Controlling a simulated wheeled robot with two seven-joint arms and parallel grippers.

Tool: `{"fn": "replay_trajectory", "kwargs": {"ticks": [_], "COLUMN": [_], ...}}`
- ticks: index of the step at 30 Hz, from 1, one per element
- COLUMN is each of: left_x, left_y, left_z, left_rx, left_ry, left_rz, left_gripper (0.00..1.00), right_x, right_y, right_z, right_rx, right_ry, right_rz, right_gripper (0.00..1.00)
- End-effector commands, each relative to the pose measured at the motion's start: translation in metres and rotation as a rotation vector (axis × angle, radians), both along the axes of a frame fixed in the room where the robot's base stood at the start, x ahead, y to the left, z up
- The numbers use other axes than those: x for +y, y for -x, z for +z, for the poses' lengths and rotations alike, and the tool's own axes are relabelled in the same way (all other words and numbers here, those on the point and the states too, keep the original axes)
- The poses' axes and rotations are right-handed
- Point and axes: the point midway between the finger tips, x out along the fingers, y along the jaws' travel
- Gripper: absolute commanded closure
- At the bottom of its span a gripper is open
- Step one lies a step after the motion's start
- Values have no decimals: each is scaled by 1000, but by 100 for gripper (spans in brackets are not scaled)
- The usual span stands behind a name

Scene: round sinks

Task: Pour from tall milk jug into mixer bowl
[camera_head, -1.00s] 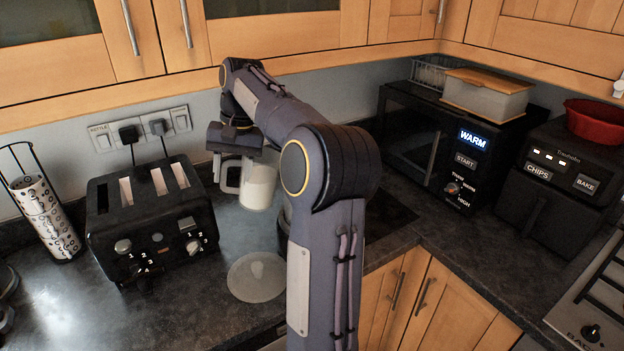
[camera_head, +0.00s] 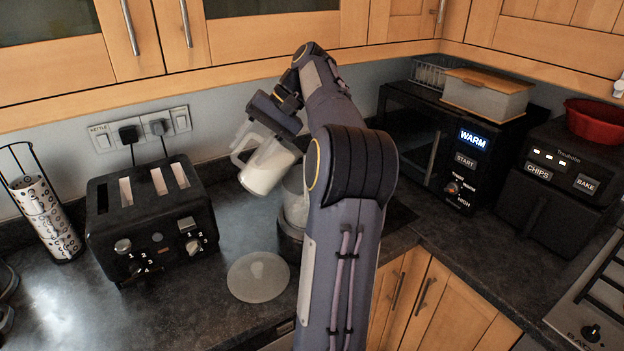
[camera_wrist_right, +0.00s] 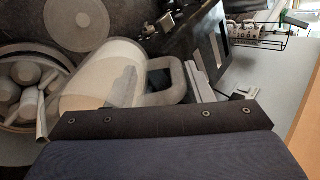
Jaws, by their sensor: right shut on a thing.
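The tall milk jug (camera_head: 266,168) is translucent with white milk inside. It is off the counter and tilted, its top leaning right. My right gripper (camera_head: 258,132) is shut on the jug, near its handle; the jug also shows in the right wrist view (camera_wrist_right: 100,72). The mixer bowl (camera_head: 294,208) stands just right of and below the jug, partly hidden by my right arm. In the wrist view the bowl (camera_wrist_right: 8,132) is at the left, with pale rounded pieces in it, close beside the jug. No milk stream is visible. My left gripper is out of view.
A round translucent lid (camera_head: 257,278) lies on the counter in front of the bowl. A black toaster (camera_head: 150,225) stands left. A microwave (camera_head: 425,140) and an air fryer (camera_head: 555,175) stand right. Wall cupboards (camera_head: 270,40) hang above. Counter between toaster and lid is clear.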

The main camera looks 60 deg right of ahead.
Motion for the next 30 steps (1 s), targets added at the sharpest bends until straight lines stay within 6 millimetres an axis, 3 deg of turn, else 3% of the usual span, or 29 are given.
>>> {"fn": "replay_trajectory", "kwargs": {"ticks": [30], "left_x": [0], "left_y": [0], "left_z": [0], "left_rx": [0], "left_ry": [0], "left_rz": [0], "left_gripper": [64], "right_x": [-5], "right_y": [5], "right_z": [1], "right_rx": [-91], "right_ry": [-88], "right_rz": [0], "right_gripper": [99]}}
